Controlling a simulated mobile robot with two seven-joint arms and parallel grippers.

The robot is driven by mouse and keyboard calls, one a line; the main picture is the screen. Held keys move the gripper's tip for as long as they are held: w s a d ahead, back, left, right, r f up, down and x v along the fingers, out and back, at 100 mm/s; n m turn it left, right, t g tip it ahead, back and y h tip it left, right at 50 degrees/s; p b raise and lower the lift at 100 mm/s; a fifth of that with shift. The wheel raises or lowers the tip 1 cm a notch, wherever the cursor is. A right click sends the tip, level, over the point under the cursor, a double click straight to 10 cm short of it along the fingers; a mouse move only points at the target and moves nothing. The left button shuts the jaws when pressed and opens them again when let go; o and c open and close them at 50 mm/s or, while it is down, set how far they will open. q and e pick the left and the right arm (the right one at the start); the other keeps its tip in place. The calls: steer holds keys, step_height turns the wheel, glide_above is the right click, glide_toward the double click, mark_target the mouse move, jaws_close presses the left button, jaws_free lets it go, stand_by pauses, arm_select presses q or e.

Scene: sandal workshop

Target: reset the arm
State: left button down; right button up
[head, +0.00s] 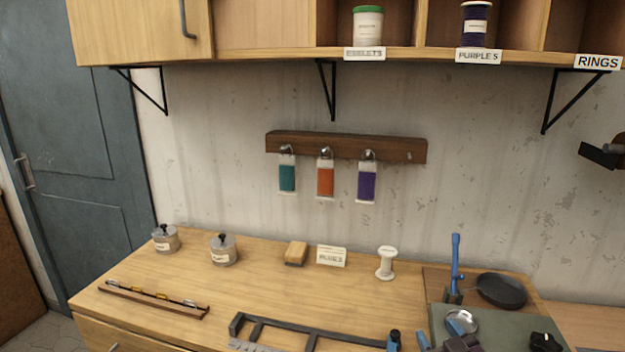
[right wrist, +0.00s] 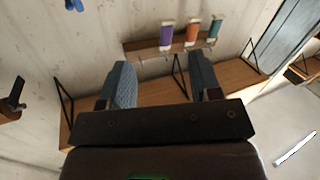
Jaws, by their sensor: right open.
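My right gripper (right wrist: 162,78) is open in the right wrist view, with its two blue-grey fingers apart and nothing between them. In the head view only a small part of it (head: 447,344) shows at the bottom edge, in front of the green mat; most of the arm is out of the picture. My left gripper is in neither view.
A wooden bench (head: 300,285) carries lidded pots (head: 223,251), a white spool (head: 386,262), a dark frame (head: 310,332) and a blue-handled tool (head: 455,265). A dark pan (head: 501,290) lies right. Wall cabinets (head: 270,25) overhang. Coloured samples (head: 326,178) hang from a rail (head: 345,146).

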steer(key=s+d+f+m+g+h, duration=0.2)
steer(key=s+f+g, duration=0.3)
steer(key=s+f, duration=1.4)
steer(key=s+d+m, duration=0.1)
steer(key=s, duration=0.2)
steer(key=shift+s+d+f+h, duration=0.2)
steer(key=shift+s+f+h, duration=0.05)
steer(key=shift+f+h, duration=0.1)
